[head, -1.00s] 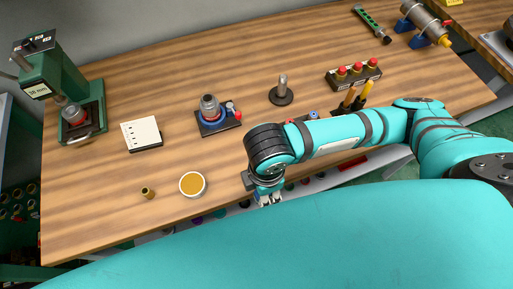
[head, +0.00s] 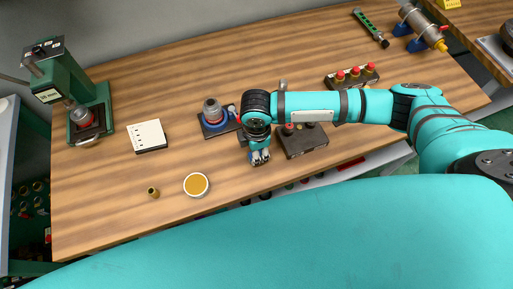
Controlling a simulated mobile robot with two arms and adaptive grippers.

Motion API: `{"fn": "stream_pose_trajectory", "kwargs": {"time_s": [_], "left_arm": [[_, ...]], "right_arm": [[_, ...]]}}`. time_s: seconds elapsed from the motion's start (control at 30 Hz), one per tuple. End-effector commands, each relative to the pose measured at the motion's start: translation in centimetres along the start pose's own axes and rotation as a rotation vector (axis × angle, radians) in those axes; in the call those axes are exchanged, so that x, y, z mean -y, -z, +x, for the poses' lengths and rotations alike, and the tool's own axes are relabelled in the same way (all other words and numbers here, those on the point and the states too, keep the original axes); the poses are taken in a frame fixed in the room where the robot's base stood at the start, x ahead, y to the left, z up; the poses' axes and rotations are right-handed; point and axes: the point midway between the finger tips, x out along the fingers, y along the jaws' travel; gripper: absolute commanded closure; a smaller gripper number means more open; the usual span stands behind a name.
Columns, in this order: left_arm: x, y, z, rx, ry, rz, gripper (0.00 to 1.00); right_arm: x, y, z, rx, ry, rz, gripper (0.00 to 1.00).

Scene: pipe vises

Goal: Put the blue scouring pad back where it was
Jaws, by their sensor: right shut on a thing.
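My right gripper (head: 259,158) points down over the front middle of the wooden workbench (head: 110,205). It is shut on a small blue thing, which I take to be the blue scouring pad (head: 260,161). Only a little of the pad shows between the fingers, and I cannot tell whether it touches the bench. My left gripper is not in view.
A dark block with round knobs (head: 304,142) lies just right of my gripper. A round tin (head: 196,184), brass piece (head: 153,192), notepad (head: 147,136) and blue-ringed device (head: 213,113) stand to the left. Bare wood lies between tin and gripper.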

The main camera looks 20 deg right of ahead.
Motion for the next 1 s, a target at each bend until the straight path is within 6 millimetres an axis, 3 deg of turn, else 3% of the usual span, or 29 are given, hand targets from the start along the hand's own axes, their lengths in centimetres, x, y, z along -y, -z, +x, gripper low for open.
{"fn": "stream_pose_trajectory", "kwargs": {"time_s": [0.27, 0.3, 0.47, 0.8, 1.0], "left_arm": [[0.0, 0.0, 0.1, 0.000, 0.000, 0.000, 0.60], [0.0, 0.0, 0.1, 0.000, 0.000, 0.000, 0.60], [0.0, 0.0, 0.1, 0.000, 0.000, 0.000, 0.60], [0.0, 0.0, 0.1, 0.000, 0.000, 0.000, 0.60], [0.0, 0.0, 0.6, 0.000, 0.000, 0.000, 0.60]], "right_arm": [[0.0, 0.0, 0.2, 0.000, -0.001, 0.000, 0.95], [0.0, 0.0, 0.2, 0.000, -0.001, 0.000, 0.66], [0.0, 0.0, 0.2, 0.000, -0.001, 0.000, 0.46], [-0.1, 0.0, -0.3, -0.001, -0.002, 0.000, 0.46], [-0.1, 0.0, -3.5, -0.001, -0.005, -0.001, 0.46]]}}
